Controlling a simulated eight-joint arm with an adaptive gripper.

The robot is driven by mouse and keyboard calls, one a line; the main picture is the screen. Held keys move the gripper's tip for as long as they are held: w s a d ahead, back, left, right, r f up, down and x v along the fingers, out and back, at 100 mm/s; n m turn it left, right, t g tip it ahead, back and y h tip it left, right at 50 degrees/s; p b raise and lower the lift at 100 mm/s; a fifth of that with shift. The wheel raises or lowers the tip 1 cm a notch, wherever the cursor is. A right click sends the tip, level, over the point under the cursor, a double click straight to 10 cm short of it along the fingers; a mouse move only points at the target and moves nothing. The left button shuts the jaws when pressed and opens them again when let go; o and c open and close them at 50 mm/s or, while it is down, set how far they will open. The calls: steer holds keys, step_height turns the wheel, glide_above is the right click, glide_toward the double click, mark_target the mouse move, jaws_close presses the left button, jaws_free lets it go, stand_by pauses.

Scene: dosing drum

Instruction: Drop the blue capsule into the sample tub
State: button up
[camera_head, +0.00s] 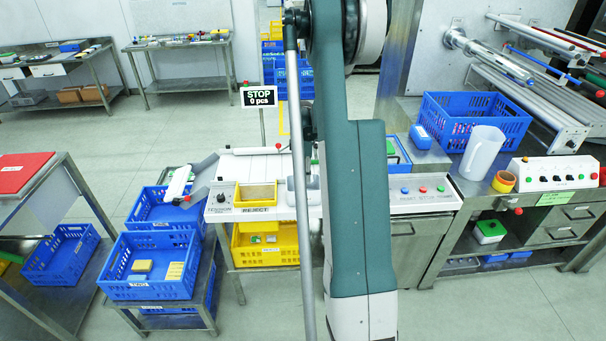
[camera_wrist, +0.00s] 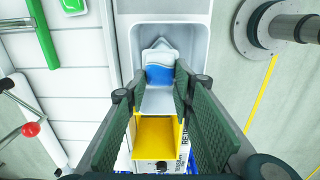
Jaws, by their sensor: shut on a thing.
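A blue-and-white piece, which I take for the blue capsule (camera_wrist: 159,74), shows between my fingertips in the wrist view. My gripper (camera_wrist: 160,80) points away from the camera, with its two dark green pads on either side of the piece. Its jaws are closed on it; exact contact is hard to see. Beyond the piece is a pale grey, recessed trough (camera_wrist: 196,50). In the head view my own arm hides the gripper and the piece. I cannot tell for sure which container is the sample tub.
A yellow bin (camera_head: 256,194) labelled REJECT sits at the front of the white machine. A control panel (camera_head: 424,191) is right of my arm. A blue crate (camera_head: 472,118) and a clear jug (camera_head: 482,151) stand on the right bench. Blue crates (camera_head: 151,264) stand lower left.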

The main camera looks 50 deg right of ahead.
steer(key=o, duration=0.8)
steer(key=shift+r, duration=0.1)
steer(key=shift+r, duration=5.85)
